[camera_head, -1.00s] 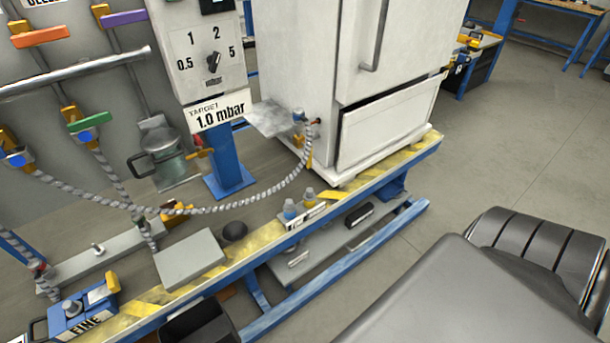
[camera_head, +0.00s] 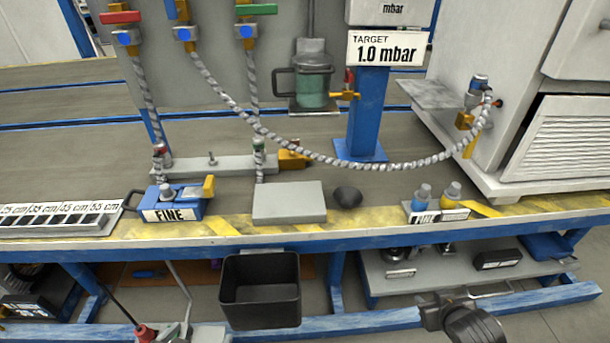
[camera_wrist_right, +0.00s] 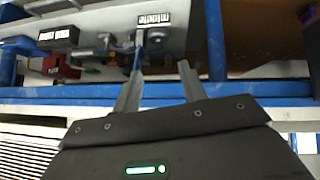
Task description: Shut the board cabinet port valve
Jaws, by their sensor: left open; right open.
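The cabinet valve has a yellow body (camera_head: 465,121) below a blue-topped fitting (camera_head: 479,84) on the white cabinet's (camera_head: 555,150) left side. A braided hose (camera_head: 330,160) runs to it from the middle valve (camera_head: 183,33) on the grey board. That middle valve's handle is cut off by the top edge. Red (camera_head: 120,17) and green (camera_head: 257,9) handles flank it. My right gripper (camera_head: 458,297) is low at the bottom right, in front of the bench and well away from the valves. In the right wrist view its fingers (camera_wrist_right: 158,82) are apart and empty. My left gripper is not visible.
The bench front carries a blue FINE unit (camera_head: 175,208), a grey block (camera_head: 289,203) and small bottles (camera_head: 423,197). A black bin (camera_head: 260,290) hangs below. A blue post (camera_head: 367,115) stands behind the hose. A lower shelf (camera_head: 440,270) holds several items.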

